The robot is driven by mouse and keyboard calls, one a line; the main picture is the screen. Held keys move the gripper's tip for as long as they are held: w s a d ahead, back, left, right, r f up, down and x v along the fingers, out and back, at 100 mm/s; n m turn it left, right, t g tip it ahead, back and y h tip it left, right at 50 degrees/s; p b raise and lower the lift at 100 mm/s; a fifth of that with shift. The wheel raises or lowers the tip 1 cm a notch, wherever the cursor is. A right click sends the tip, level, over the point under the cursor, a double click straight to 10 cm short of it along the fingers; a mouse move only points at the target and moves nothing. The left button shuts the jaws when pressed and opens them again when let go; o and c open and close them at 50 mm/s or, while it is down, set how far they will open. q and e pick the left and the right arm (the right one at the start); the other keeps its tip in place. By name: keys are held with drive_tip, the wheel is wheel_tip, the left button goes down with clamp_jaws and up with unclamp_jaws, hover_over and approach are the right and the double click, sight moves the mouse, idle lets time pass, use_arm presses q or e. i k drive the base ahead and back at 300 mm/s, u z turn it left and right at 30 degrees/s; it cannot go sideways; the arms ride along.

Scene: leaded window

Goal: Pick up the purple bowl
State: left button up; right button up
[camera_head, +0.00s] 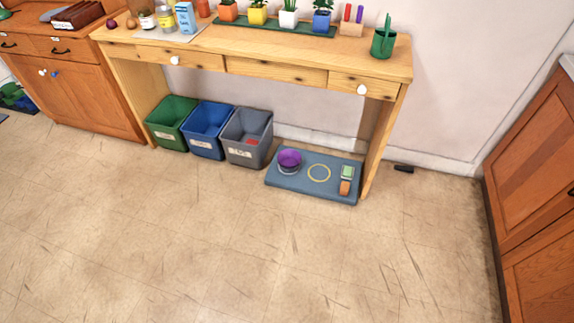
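The purple bowl (289,157) is small and sits on the left part of a blue-grey mat (316,190) on the floor, under the right end of a wooden table. A pale rim or ring shows around its lower part; I cannot tell if that is a separate dish. A green item (347,172) and an orange item (345,187) are at the mat's right end. Neither of my grippers is in view.
Green (163,132), blue (200,137) and grey (240,148) bins stand left of the mat under the table (281,56). The table's right leg (376,146) rises beside the mat. Wooden cabinets stand at left (95,93) and right (548,135). The tiled floor in front is clear.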

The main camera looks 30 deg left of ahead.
sight(288, 159)
drive_tip(key=u, duration=0.8)
drive_tip(key=i, duration=0.7)
drive_tip(key=u, duration=1.2)
drive_tip(key=i, duration=1.7)
drive_tip(key=z, duration=1.1)
drive_tip(key=i, duration=0.8)
drive_tip(key=z, duration=0.95)
